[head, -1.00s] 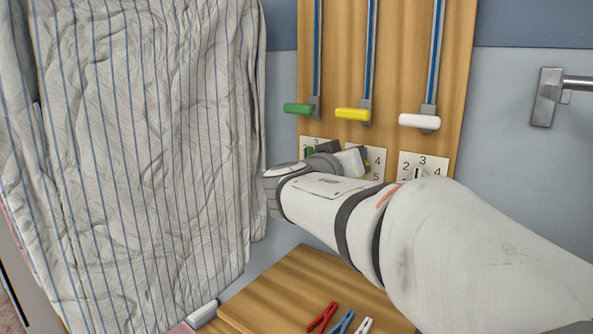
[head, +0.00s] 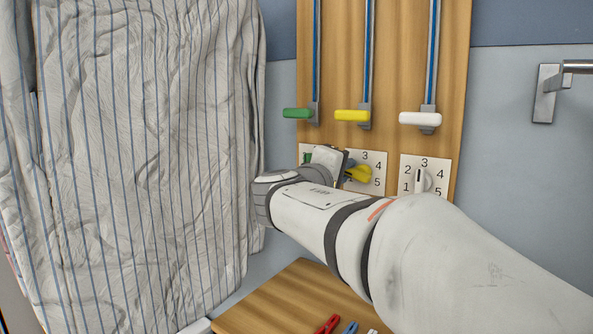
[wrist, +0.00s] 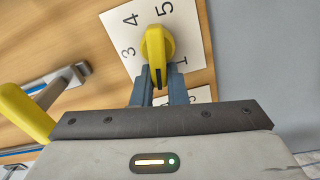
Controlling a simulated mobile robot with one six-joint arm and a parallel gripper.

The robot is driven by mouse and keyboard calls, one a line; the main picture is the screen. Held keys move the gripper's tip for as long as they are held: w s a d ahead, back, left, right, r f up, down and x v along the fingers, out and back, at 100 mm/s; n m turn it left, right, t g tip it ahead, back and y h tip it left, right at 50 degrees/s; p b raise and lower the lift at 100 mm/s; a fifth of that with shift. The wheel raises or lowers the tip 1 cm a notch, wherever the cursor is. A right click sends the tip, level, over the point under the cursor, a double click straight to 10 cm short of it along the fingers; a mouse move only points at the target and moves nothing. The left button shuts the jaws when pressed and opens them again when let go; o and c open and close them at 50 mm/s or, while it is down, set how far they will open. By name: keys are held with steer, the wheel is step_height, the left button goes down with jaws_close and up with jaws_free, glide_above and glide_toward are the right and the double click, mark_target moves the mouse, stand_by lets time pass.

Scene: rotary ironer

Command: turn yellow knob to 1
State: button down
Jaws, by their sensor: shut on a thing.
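The yellow knob (wrist: 155,42) sits on a white numbered plate (wrist: 180,25) in the wrist view. My gripper (wrist: 158,82) is shut on its lower end, one finger on each side. The knob's dark mark points down between the fingers, left of the 1; the 2 is hidden. In the head view the yellow knob (head: 360,174) shows right of my gripper (head: 349,168), with 3, 4 and 5 visible on its plate (head: 377,160). My gripper and wrist cover the left of that plate.
A white knob (head: 420,181) is close on the right, and a green knob (head: 308,157) is partly hidden on the left. Green (head: 298,113), yellow (head: 352,116) and white (head: 420,119) slider handles are above. Striped cloth (head: 150,160) hangs at left.

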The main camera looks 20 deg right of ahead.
steer(key=n, duration=0.2)
steer(key=f+n, duration=0.1)
steer(key=n, duration=0.1)
steer(key=shift+s+d+f+n+p, duration=0.15)
steer(key=shift+n+p, duration=0.1)
steer(key=shift+n, duration=0.5)
steer(key=shift+w+a+f+n+p, duration=0.1)
steer(key=shift+f+n+p, duration=0.1)
steer(key=shift+n, duration=0.5)
steer(key=shift+s+d+f+n+p, duration=0.1)
steer(key=shift+n+p, duration=0.15)
steer(key=shift+n, duration=0.5)
steer(key=c, duration=1.4)
jaws_free()
steer(key=shift+f, duration=0.1)
steer(key=shift+c, duration=0.2)
steer(key=p+v, duration=0.1)
steer(key=v, duration=0.6)
steer(key=shift+s+a, duration=0.25)
steer(key=shift+a, duration=0.05)
steer(key=shift+d+p, duration=0.1)
steer(key=shift+p, duration=0.3)
